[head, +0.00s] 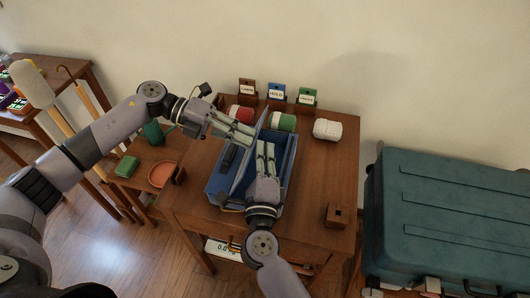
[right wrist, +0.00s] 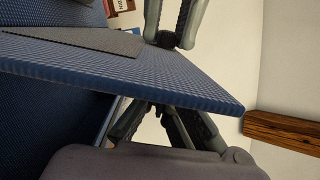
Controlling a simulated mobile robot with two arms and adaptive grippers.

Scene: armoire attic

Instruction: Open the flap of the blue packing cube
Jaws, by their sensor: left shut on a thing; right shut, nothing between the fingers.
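The blue packing cube (head: 223,190) sits on the wooden table. In the right wrist view the flap (right wrist: 190,82) is a blue textured panel with a grey patch. My left gripper (head: 252,133) reaches in from the left and is shut on the flap near its upper edge. My right gripper (head: 265,146) is shut and empty over the cube, just right of the flap. Its fingers partly hide the cube's interior.
A red roll (head: 240,113), a green roll (head: 284,122) and a white bundle (head: 327,129) lie behind the cube. Labelled wooden holders (head: 277,95) stand at the back. A small wooden block (head: 337,215) is at the front right. A teal suitcase (head: 450,215) stands right of the table.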

